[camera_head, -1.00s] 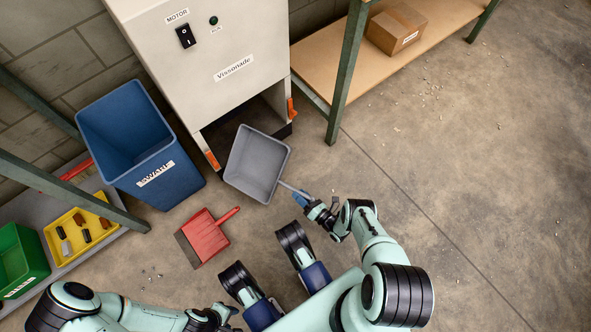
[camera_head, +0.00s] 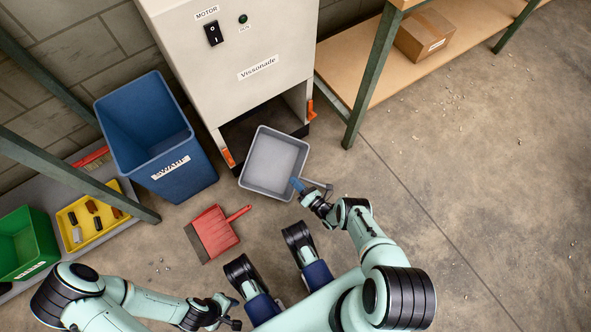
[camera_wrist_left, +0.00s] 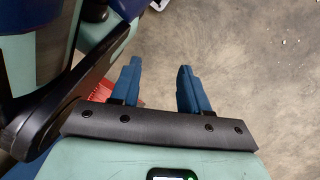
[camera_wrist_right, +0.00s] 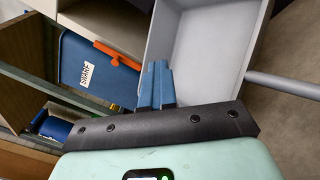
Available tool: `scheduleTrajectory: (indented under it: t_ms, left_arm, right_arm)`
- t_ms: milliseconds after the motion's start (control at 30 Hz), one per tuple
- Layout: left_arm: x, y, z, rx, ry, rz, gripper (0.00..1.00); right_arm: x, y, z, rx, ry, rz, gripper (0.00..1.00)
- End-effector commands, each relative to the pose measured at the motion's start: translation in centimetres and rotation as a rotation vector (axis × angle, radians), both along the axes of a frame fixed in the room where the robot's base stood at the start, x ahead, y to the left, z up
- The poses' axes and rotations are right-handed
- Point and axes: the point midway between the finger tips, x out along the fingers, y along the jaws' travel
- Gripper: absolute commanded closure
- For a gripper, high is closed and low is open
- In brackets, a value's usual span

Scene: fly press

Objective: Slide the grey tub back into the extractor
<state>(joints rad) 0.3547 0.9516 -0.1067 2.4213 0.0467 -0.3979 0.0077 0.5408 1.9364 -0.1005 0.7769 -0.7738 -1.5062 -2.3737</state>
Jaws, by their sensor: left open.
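The grey tub (camera_head: 273,163) is an open square box on the floor in front of the extractor's low opening (camera_head: 262,120), its back edge near the opening. A thin grey handle (camera_head: 320,185) sticks out from its front right; it also shows in the right wrist view (camera_wrist_right: 285,84). My right gripper (camera_head: 296,182) is at the tub's front right corner, beside the handle and not around it. Its blue fingers (camera_wrist_right: 155,70) look shut together; whether they touch the tub is unclear. My left gripper (camera_head: 232,312) is open and empty, low at the front left; its fingers are spread (camera_wrist_left: 157,75).
The pale extractor (camera_head: 245,40) has orange catches (camera_head: 228,157) beside its opening. A blue swarf bin (camera_head: 170,170) stands left of it. A red dustpan (camera_head: 215,233) lies on the floor in front. A green shelf leg (camera_head: 372,85) stands to the right. The right floor is clear.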

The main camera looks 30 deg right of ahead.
Motion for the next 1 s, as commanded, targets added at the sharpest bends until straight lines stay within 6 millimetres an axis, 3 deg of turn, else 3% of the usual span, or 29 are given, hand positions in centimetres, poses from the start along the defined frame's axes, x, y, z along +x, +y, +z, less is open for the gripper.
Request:
scheduleTrajectory:
  t_ms: [33, 100, 467, 567, 1000]
  left_arm:
    - [0.0, 0.0, 0.0, 0.0, 0.0, 0.0, 0.55]
    - [0.0, 0.0, 0.0, 0.0, 0.0, 0.0, 0.55]
    - [0.3, 0.0, 0.2, 0.0, -0.009, -0.001, 0.55]
    - [1.1, -0.1, 0.6, 0.002, -0.038, -0.004, 0.55]
    - [6.1, -0.7, 3.5, 0.013, -0.203, -0.02, 0.55]
  right_arm:
    - [0.0, 0.0, 0.0, 0.0, 0.0, 0.0, 0.89]
    - [0.0, 0.0, 0.0, 0.0, 0.001, 0.001, 0.73]
    - [-0.7, -0.1, -0.2, 0.0, 0.007, 0.0, 0.73]
    - [-1.9, -0.3, -0.2, 0.0, 0.008, 0.001, 0.73]
    - [-10.9, -2.5, -0.2, 0.0, 0.003, 0.0, 0.73]
